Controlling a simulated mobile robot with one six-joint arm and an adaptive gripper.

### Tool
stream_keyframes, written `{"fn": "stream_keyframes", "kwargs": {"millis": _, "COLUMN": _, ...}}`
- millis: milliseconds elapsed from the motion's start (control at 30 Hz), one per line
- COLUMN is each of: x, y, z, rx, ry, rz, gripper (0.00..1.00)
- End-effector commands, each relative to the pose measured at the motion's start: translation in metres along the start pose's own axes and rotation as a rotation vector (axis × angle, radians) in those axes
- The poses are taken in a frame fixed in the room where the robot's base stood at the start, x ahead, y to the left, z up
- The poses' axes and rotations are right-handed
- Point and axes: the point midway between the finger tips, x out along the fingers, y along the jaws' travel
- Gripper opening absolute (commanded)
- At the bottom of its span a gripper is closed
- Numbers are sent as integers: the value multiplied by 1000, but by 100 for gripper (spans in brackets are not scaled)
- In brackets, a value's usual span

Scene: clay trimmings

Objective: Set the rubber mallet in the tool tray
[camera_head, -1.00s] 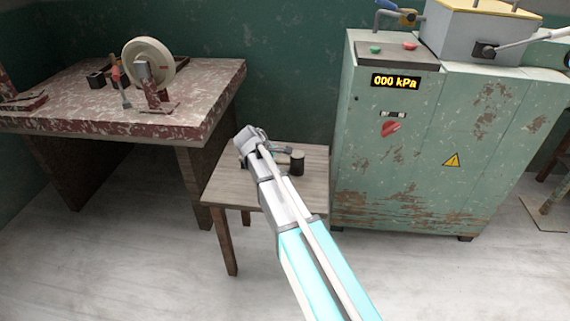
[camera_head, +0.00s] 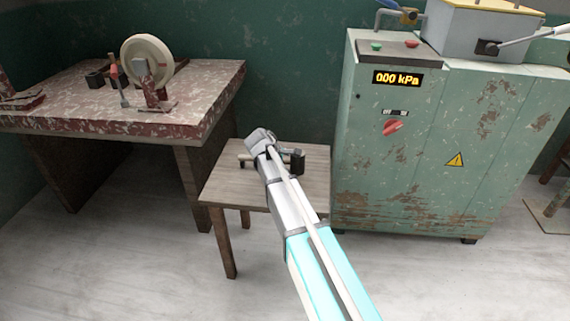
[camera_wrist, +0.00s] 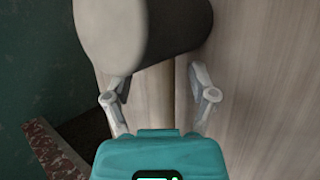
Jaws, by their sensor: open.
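The rubber mallet lies on the small wooden table, its dark cylindrical head (camera_head: 298,161) just right of my gripper (camera_head: 258,146). In the wrist view the grey head (camera_wrist: 140,35) fills the top, and a brown strip that looks like its handle (camera_wrist: 155,108) runs down from it. My gripper (camera_wrist: 160,96) is open, one finger on either side of that strip. I cannot tell whether the fingers touch it. In the head view my arm hides part of the mallet. I cannot make out a tool tray in either view.
The small wooden table (camera_head: 225,188) has bare top at its front left. A red-brown workbench (camera_head: 200,113) with a grinding wheel (camera_head: 148,62) stands to the left. A worn green cabinet (camera_head: 400,170) with a pressure display stands close on the right.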

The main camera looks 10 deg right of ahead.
Motion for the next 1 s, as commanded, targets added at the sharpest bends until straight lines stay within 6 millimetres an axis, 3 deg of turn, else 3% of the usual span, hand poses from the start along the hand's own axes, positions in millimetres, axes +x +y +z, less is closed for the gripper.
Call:
{"fn": "stream_keyframes", "kwargs": {"millis": 400, "x": 0, "y": 0, "z": 0, "rx": 0, "ry": 0, "rz": 0, "gripper": 74}}
{"fn": "stream_keyframes", "kwargs": {"millis": 800, "x": 0, "y": 0, "z": 0, "rx": 1, "ry": -1, "rz": 0, "gripper": 1}}
{"fn": "stream_keyframes", "kwargs": {"millis": 1000, "x": 0, "y": 0, "z": 1, "rx": 0, "ry": -1, "rz": 0, "gripper": 0}}
